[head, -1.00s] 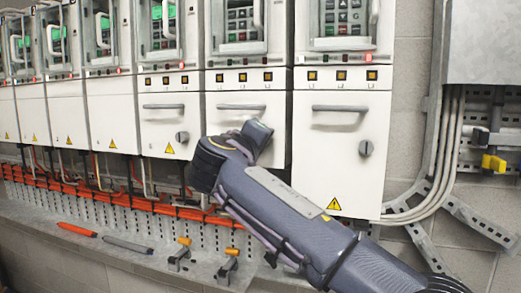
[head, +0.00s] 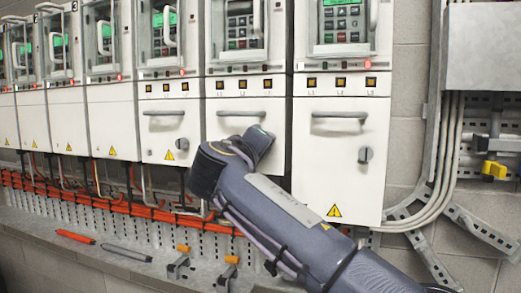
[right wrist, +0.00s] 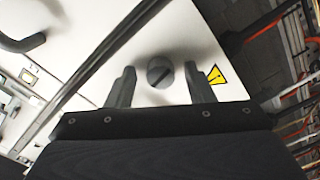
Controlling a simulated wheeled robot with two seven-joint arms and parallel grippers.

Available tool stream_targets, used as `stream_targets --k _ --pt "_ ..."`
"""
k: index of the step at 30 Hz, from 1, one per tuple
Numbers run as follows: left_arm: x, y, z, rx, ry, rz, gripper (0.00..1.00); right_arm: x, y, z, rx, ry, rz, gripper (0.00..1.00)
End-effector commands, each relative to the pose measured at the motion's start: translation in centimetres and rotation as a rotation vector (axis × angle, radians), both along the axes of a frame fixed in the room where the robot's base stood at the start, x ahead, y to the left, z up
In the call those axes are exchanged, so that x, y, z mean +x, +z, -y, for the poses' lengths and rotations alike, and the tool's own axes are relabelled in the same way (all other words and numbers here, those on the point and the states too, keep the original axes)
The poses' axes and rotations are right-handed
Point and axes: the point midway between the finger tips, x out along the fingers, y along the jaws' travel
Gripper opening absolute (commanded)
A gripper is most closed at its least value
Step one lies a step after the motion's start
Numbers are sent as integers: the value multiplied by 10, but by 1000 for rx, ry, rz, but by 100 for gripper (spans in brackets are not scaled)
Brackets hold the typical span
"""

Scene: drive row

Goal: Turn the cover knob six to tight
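My right arm reaches in from the right in the head view, its wrist (head: 258,143) in front of the lower door of the second cabinet from the right. That door's knob is hidden behind the arm in the head view. In the right wrist view a round grey knob (right wrist: 160,72) with a dark diagonal slot sits on a white door. My right gripper (right wrist: 159,80) is open, one finger on each side of the knob, with gaps visible between fingers and knob. Whether the fingers reach its depth is unclear. My left gripper is not in view.
A similar knob (head: 365,155) is on the rightmost door, below a bar handle (head: 339,115). A yellow warning triangle (right wrist: 215,75) is beside the gripped-area knob. A ledge below holds an orange pen (head: 75,237) and a grey pen (head: 126,252). Cables run at right.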

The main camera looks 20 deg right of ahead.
Motion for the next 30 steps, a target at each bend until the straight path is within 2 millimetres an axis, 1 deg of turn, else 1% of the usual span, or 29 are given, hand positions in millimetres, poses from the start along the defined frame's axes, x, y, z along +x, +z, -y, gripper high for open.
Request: stream_targets --k 5,8,15,18,21,24,30 --pt "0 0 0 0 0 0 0 -1 0 -1 -1 1 -1 48" --pt "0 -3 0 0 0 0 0 -8 -1 -7 0 4 1 48" --pt "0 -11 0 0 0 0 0 -42 -1 -29 0 4 1 48" --pt "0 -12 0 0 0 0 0 -54 -1 -37 0 4 1 48" --pt "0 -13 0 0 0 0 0 -61 -1 -42 1 1 0 48" --pt "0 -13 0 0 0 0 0 -64 -1 -44 0 1 0 48" --pt "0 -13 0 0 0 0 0 -65 0 -44 0 0 0 48"
